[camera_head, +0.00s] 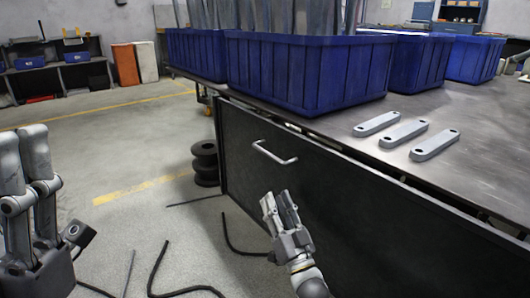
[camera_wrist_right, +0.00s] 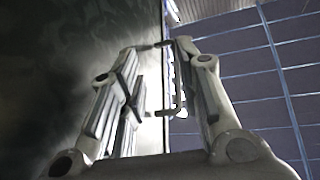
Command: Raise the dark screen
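The dark screen (camera_head: 320,190) is a flat black panel hanging down the bench's front, and it is lowered. A pale bar handle (camera_head: 274,154) is fixed near its upper left. My right gripper (camera_head: 278,196) is in front of the screen, below the handle and apart from it. In the right wrist view its two fingers (camera_wrist_right: 168,46) are spread with nothing between the pads. The handle (camera_wrist_right: 181,95) shows beyond them, beside the dark surface of the screen (camera_wrist_right: 70,60). My left gripper (camera_head: 20,135) is at the left edge, far from the screen, partly cut off.
Blue crates (camera_head: 300,75) with metal parts stand on the metal bench (camera_head: 470,110). Several grey brackets (camera_head: 404,133) lie near its front edge. Dark cables (camera_head: 165,265) lie on the floor.

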